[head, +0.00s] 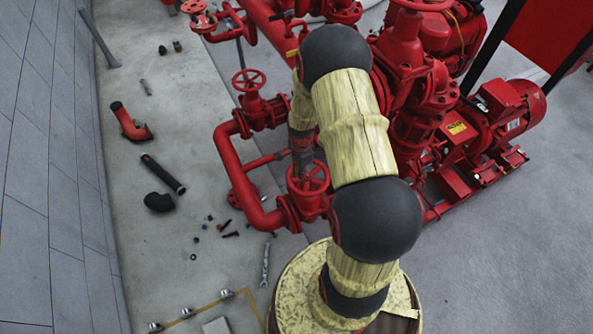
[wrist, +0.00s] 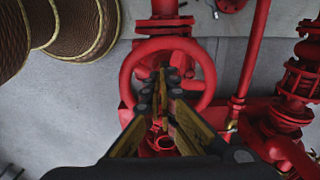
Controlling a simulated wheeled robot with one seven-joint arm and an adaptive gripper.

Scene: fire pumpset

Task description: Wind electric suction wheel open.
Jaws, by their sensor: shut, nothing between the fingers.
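A red handwheel (head: 318,184) sits on a red valve at the end of the curved pipe, just left of my arm in the head view. In the wrist view a red handwheel (wrist: 126,77) is large and near the middle, its round rim showing around my fingers. My gripper (wrist: 161,78) is shut and empty, with its fingertips in front of the wheel's inner area. In the head view my gripper (head: 303,168) points down at the wheel. The fingers hide much of the hub and spokes. I cannot tell whether they touch the wheel.
Another red handwheel (head: 249,80) stands on a valve farther back. A red motor (head: 515,108) and pump bodies fill the right. Loose fittings, a black pipe (head: 163,174) and a wrench (head: 265,264) lie on the floor at left. A grey wall (head: 45,170) bounds the left side.

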